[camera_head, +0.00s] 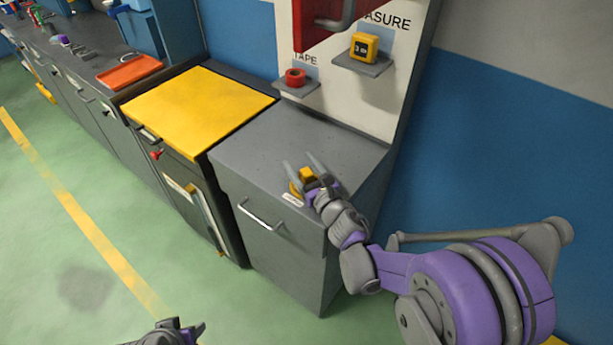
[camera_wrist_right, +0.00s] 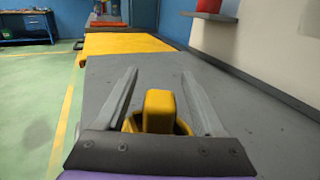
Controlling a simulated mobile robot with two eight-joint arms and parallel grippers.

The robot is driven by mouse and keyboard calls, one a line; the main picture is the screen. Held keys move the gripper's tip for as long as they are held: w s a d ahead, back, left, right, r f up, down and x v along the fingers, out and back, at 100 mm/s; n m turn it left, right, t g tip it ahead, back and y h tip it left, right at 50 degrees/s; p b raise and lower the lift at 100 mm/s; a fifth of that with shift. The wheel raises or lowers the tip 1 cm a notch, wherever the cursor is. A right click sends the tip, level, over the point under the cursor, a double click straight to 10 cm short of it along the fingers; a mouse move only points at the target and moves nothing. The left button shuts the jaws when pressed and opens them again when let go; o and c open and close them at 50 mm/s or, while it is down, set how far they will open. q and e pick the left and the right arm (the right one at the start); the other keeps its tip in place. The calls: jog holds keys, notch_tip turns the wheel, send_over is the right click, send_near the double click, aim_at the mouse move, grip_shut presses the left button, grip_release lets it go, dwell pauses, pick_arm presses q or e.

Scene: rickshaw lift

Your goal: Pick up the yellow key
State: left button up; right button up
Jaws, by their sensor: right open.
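The yellow key (camera_head: 306,175) lies at the front right of the grey cabinet top (camera_head: 270,145). In the right wrist view the yellow key (camera_wrist_right: 159,112) shows between the two fingers, its lower part hidden by the gripper's base. My right gripper (camera_head: 302,162) is open, its fingers on either side of the key and apart from it. It also shows in the right wrist view (camera_wrist_right: 158,88). At the bottom edge of the head view is my left gripper (camera_head: 190,332), cut off by the frame; its jaws cannot be made out.
A yellow-topped cabinet (camera_head: 197,105) stands left of the grey one. On the wall board, a red tape roll (camera_head: 295,77) and a yellow tape measure (camera_head: 364,48) sit on small shelves. An orange tray (camera_head: 130,71) lies farther left. The rest of the grey top is clear.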

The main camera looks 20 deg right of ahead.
grip_shut()
dwell(0.3)
jog(key=shift+r, duration=0.1)
